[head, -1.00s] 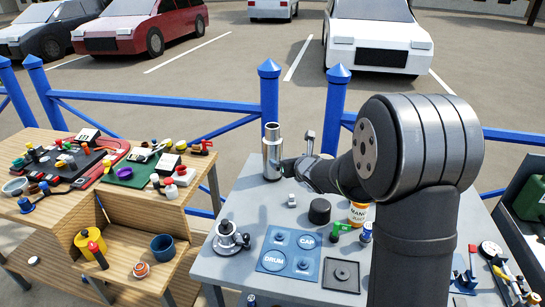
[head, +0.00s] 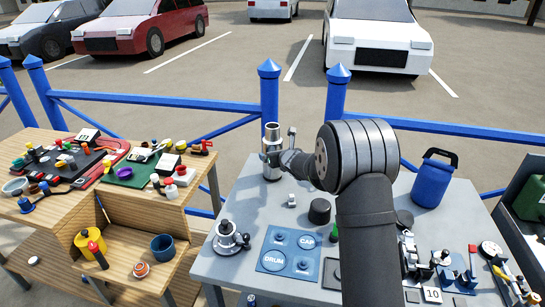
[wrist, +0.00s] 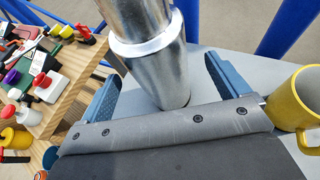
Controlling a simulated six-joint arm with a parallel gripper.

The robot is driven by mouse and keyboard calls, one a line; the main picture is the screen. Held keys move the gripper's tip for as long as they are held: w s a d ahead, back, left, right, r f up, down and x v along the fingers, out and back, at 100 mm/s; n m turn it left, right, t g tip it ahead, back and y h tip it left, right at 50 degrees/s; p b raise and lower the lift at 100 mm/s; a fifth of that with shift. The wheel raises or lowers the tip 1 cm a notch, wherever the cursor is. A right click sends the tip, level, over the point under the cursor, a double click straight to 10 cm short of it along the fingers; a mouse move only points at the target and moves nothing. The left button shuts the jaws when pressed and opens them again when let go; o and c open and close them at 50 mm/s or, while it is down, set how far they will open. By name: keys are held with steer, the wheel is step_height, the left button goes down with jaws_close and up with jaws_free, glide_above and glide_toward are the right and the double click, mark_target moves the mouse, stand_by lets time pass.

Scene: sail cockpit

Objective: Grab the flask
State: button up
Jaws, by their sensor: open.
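The flask (head: 271,165) is a tall silver metal cylinder standing upright at the back left of the grey table. It also fills the upper middle of the wrist view (wrist: 150,60). My gripper (wrist: 163,75) is open, with one blue finger on each side of the flask's lower body. The flask stands between the fingers, and a gap shows on the right side; whether the left finger touches it I cannot tell. In the head view my gripper (head: 278,155) is at the flask, partly hidden by my arm.
A yellow mug (wrist: 296,100) stands close right of my gripper in the wrist view. The grey table (head: 220,262) also holds a black cylinder (head: 320,211), a blue foam tray (head: 272,264) and a blue jug (head: 432,182). A wooden bench (head: 130,215) with tools is to the left.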

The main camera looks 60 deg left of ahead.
mark_target(275, 142)
steer(key=x, duration=0.4)
steer(key=shift+a, duration=0.35)
steer(key=shift+c, duration=0.4)
steer(key=shift+r, duration=0.1)
steer(key=c, duration=1.3)
steer(key=shift+r, duration=0.15)
steer(key=shift+r, duration=1.9)
steer(key=w+d+r, duration=0.6)
steer(key=d, duration=0.3)
steer(key=shift+w+d+r, duration=0.2)
steer(key=shift+w+r, duration=0.1)
steer(key=shift+r, duration=0.1)
stand_by(0.4)
